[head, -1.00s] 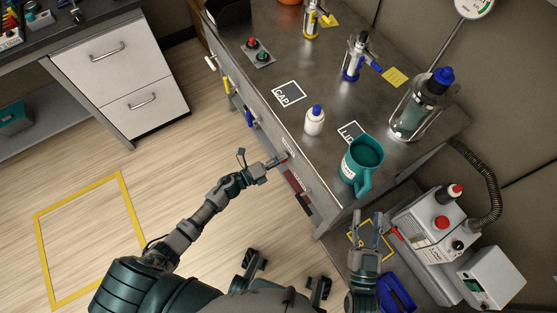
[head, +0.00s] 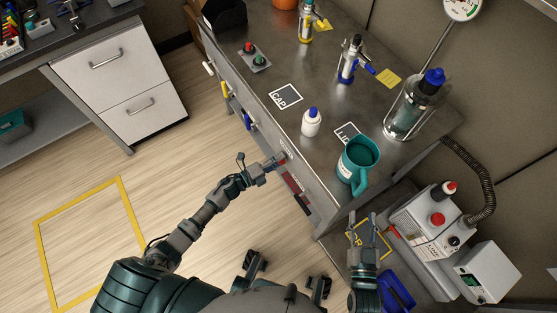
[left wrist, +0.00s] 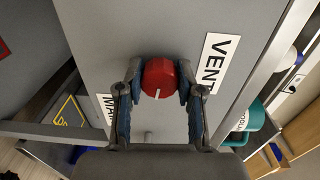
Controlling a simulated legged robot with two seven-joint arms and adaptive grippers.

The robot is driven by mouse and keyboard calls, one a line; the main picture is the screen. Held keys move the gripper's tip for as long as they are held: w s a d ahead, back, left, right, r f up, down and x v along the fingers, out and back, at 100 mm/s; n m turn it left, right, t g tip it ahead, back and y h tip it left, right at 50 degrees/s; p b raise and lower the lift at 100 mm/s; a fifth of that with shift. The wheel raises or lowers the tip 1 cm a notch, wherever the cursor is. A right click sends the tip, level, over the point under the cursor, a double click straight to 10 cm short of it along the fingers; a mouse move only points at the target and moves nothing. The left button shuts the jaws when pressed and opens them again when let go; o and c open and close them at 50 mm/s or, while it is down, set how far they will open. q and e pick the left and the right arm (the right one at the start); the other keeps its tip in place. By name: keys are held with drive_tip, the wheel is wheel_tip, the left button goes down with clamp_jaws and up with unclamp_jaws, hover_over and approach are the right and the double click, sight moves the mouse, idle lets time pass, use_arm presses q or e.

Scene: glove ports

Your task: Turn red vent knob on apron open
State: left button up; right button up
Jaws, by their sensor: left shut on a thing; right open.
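The red vent knob (left wrist: 159,78) sits on the grey apron (left wrist: 120,30) beside a white "VENT" label (left wrist: 217,62) in the left wrist view. A white line on the knob points toward the bottom of that picture. My left gripper (left wrist: 159,85) is shut on the knob, one finger on each side. In the head view my left gripper (head: 275,164) is at the front apron of the bench (head: 265,110), and hides most of the knob. My right gripper (head: 363,228) is open and empty, right of the bench's near corner.
A teal mug (head: 357,162) and a white bottle with a blue cap (head: 311,122) stand on the bench top. Yellow (head: 227,92) and blue (head: 249,121) handles stick out from the apron. A grey pump unit (head: 430,228) stands below at the right.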

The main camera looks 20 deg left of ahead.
use_arm(q)
drive_tip(key=o, duration=1)
drive_tip(key=shift+w+a, duration=0.15)
drive_tip(key=shift+a, duration=0.05)
drive_tip(key=shift+o, duration=0.8)
drive_tip(key=shift+f, duration=0.1)
drive_tip(key=v, duration=1.2)
